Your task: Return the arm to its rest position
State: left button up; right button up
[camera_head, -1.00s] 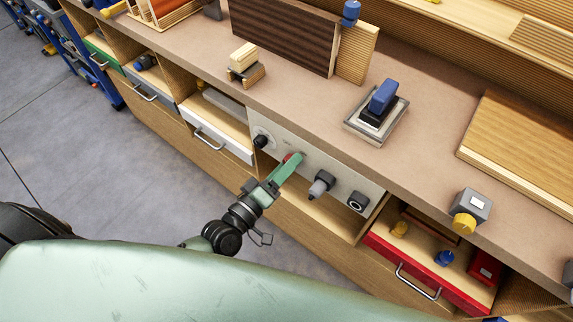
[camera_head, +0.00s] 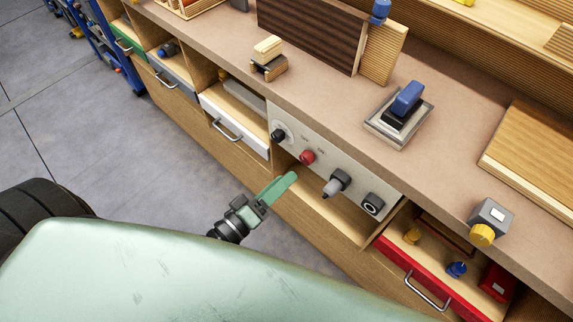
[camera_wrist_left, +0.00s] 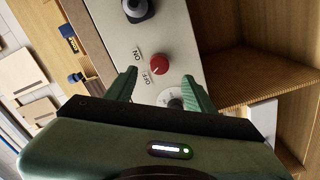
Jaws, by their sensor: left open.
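My left gripper (camera_head: 283,184) is in front of the bench's grey control panel (camera_head: 352,183), a little below and left of the red knob (camera_head: 307,157). In the left wrist view my left gripper (camera_wrist_left: 158,88) has its two green fingers spread apart, with nothing between them. The red knob (camera_wrist_left: 158,65) shows beyond the fingers, beside the ON and OFF marks, and the gripper is apart from it. My right gripper is in neither view.
The panel also bears a black knob (camera_head: 278,135), a grey plug-like fitting (camera_head: 337,184) and a round black socket (camera_head: 372,205). An open red drawer (camera_head: 430,282) is at the lower right. A white drawer (camera_head: 234,126) is left of the panel. Grey floor (camera_head: 120,160) is clear at left.

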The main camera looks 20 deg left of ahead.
pick_arm(q)
jog(key=s+a+f+m+g+y+p, duration=0.1)
jog(key=s+a+f+m+g+y, duration=0.2)
jog(key=f, duration=1.1)
jog(key=s+a+f+m+g+y, duration=0.1)
jog(key=s+a+f+m+g, duration=0.25)
jog(key=f, duration=1.05)
jog(key=s+f+m+g+y, duration=0.1)
jog(key=s+f+g, duration=0.3)
jog(key=s+f, duration=0.4)
jog(key=s+a+f+m+g+y+p, duration=0.1)
jog(key=s+f+m+g, duration=0.2)
jog(key=s, duration=1.2)
notch_tip(320, 180, down, 5)
jog(key=shift+s+f+g, duration=0.1)
jog(key=shift+s+g, duration=0.05)
jog(key=shift+g, duration=1.1)
jog(key=shift+a, duration=0.1)
